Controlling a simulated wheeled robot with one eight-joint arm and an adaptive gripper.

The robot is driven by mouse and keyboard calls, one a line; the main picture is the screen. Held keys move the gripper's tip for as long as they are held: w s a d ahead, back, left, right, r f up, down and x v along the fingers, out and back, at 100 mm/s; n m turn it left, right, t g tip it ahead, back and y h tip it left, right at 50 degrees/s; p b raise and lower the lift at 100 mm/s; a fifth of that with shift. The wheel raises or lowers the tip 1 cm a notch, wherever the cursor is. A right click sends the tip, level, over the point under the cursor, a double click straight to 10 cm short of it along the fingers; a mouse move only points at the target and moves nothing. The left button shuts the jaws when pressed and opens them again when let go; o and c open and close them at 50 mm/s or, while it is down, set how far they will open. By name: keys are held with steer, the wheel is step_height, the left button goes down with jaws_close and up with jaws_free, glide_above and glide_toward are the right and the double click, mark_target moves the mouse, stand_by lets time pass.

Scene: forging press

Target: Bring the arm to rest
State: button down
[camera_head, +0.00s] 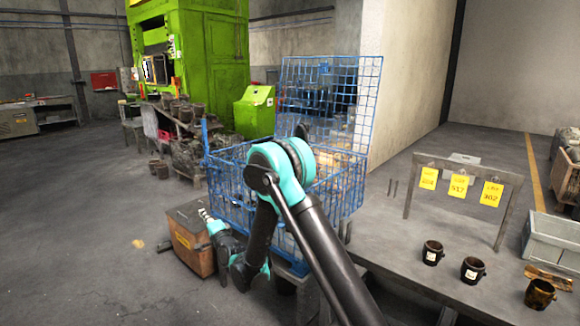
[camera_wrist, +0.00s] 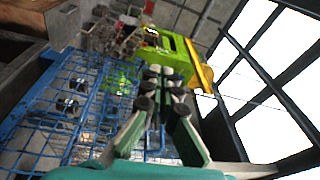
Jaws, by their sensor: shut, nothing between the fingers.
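My arm shows in the head view, bent in front of the blue wire cage (camera_head: 235,168). My gripper (camera_head: 204,214) is low at its left end, its fingertips pointing up and to the left. It appears over or in front of a brown box (camera_head: 190,255); the exact gap cannot be told. In the wrist view the fingers of my gripper (camera_wrist: 161,74) are together, with nothing held. The blue cage mesh (camera_wrist: 75,105) fills the left of that view.
A grey table (camera_head: 400,245) at right carries three dark cups (camera_head: 473,269) and a frame with yellow tags (camera_head: 459,187). A grey bin (camera_head: 552,243) stands at far right. A green press (camera_head: 210,65) is behind. The floor (camera_head: 80,225) at left is mostly clear.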

steer(key=s+d+r+n+g+h, duration=0.1)
steer(key=s+d+n+g+h, duration=0.15)
steer(key=d, duration=1.15)
steer(key=s+d+r+n+g+h, duration=0.1)
steer(key=s+d+n+g+h, duration=0.2)
steer(key=d, duration=1.2)
steer(key=s+d+f+n+g+h, duration=0.1)
steer(key=s+d+f+g+h, duration=0.1)
steer(key=s+d, duration=0.5)
steer(key=s+d+f+n+g+h, duration=0.1)
steer(key=s+d+f, duration=0.3)
steer(key=s+d, duration=0.4)
steer(key=s+d+f+n+g+h, duration=0.1)
steer(key=s+d, duration=0.6)
steer(key=s, duration=0.7)
step_height(320, 180, down, 2)
steer(key=shift+s+d+f+n+g+h, duration=0.2)
steer(key=shift+s+d+n+g+h, duration=0.15)
steer(key=shift+g+h, duration=0.6)
